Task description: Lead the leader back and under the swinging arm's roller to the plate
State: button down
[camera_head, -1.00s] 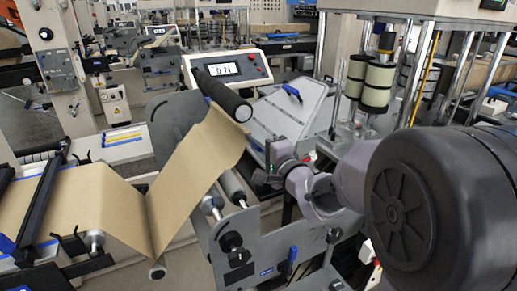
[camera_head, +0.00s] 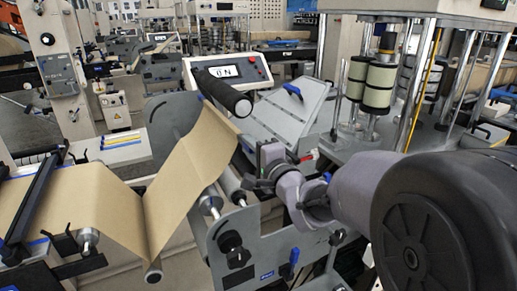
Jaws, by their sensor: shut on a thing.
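The brown kraft leader (camera_head: 185,165) rises from a low fold to a free end near the black roller (camera_head: 222,93). This looks like the swinging arm's roller. My gripper (camera_head: 262,172) is just right of and below the leader's upper end. It is shut; the leader's edge is the only sheet beside it, but the fingertips and the contact are too small to make out. A light grey sloping plate (camera_head: 283,112) with a blue handle lies behind and right of the gripper; I cannot tell if it is the task's plate.
A control box (camera_head: 262,72) with a lit display stands behind the roller. A grey side frame (camera_head: 275,245) with knobs and rollers is below my gripper. Upright posts and cream spools (camera_head: 378,88) stand at the right. A black bar (camera_head: 30,205) crosses the web at left.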

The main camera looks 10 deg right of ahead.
jog(key=s+a+b, duration=0.3)
jog(key=a, duration=0.8)
jog(key=s+a+b, duration=0.3)
jog(key=s+a, duration=0.1)
jog(key=a, duration=0.7)
jog(key=shift+s+a+f+b, duration=0.15)
jog(key=shift+b, duration=0.15)
jog(key=s+a+p, duration=0.1)
jog(key=s+a, duration=0.3)
jog(key=a, duration=0.9)
jog(key=shift+s+a, duration=0.2)
jog(key=shift+a, duration=0.05)
